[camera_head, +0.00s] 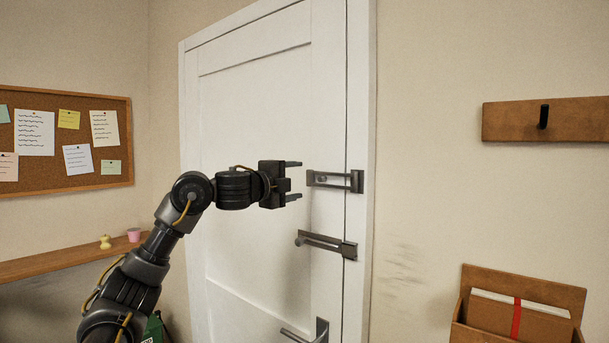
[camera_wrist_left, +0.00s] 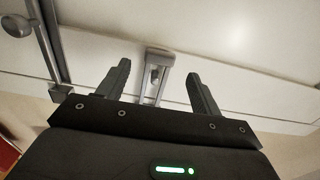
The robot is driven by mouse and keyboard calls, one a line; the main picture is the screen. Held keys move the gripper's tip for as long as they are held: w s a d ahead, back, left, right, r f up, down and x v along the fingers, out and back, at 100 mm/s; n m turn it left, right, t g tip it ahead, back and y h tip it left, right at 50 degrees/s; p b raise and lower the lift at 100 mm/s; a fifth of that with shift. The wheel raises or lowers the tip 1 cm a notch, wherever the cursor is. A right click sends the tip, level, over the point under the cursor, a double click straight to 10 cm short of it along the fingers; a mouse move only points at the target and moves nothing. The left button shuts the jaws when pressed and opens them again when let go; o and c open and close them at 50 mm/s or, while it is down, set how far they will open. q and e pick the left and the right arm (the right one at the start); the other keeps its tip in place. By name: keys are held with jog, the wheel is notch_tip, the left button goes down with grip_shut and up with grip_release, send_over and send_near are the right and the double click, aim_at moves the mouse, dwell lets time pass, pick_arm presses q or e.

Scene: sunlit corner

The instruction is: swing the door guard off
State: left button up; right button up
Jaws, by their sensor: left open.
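The door guard (camera_head: 345,175) is a grey metal looped bar lying across the gap between the white door (camera_head: 250,130) and its frame. A small rounded stud shows inside its loop. My left gripper (camera_head: 299,180) is open at the guard's door-side end, one finger above its level and one below. In the left wrist view the guard (camera_wrist_left: 166,62) shows between the two open fingers (camera_wrist_left: 159,70), and I see no finger closed on it. Whether a finger touches it I cannot tell. My right gripper is not in view.
Below the guard, a second metal bar fitting (camera_head: 325,243) with a round knob crosses the same gap. The door handle (camera_head: 320,331) is lower down. A cork board (camera_head: 75,183) and shelf (camera_head: 60,262) are at left; a hook board (camera_head: 590,120) and wooden wall box (camera_head: 567,298) at right.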

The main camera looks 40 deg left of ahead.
aim_at(309, 178)
pick_arm(q)
jog(key=shift+w+p, duration=0.7)
jog(key=shift+w, duration=1.65)
jog(key=c, duration=1.4)
jog(key=shift+d, duration=0.1)
